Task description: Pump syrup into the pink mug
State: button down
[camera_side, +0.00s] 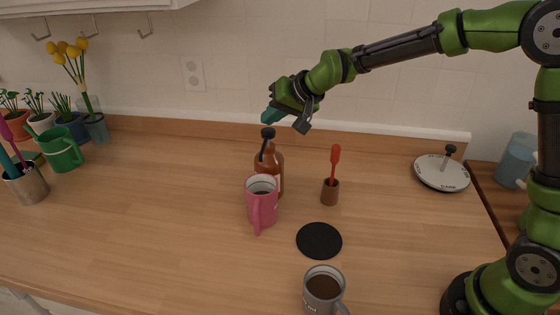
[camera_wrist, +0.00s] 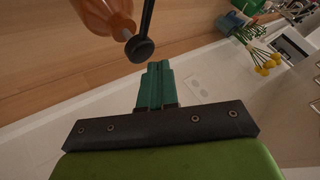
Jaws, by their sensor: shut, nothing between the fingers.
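The pink mug (camera_side: 262,205) stands upright on the wooden counter, with its handle toward the camera. Just behind it is a brown syrup bottle (camera_side: 275,165) with a black pump head (camera_side: 268,133). The mug hides the bottle's lower front. My gripper (camera_side: 269,117) is above the pump head, shut and empty, with its teal fingers angled down. In the wrist view the shut fingers (camera_wrist: 156,75) are close to the round black pump head (camera_wrist: 139,48), with the orange-brown bottle (camera_wrist: 108,15) at upper left. I cannot tell whether the fingers touch the pump.
A grey mug of dark liquid (camera_side: 323,288) and a black coaster (camera_side: 319,240) are in front. A red utensil stands in a small brown holder (camera_side: 330,192) to the right. A white round lid (camera_side: 441,173) is farther right. A green mug (camera_side: 60,150) stands left. The left-middle counter is clear.

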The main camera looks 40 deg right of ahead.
jog(key=shift+r, duration=0.1)
jog(key=shift+r, duration=2.5)
dwell(0.8)
notch_tip(320, 180, up, 4)
jog(key=shift+f, duration=0.1)
dwell(0.4)
jog(key=shift+f, duration=4.45)
jog(key=shift+f, duration=0.15)
jog(key=shift+f, duration=0.25)
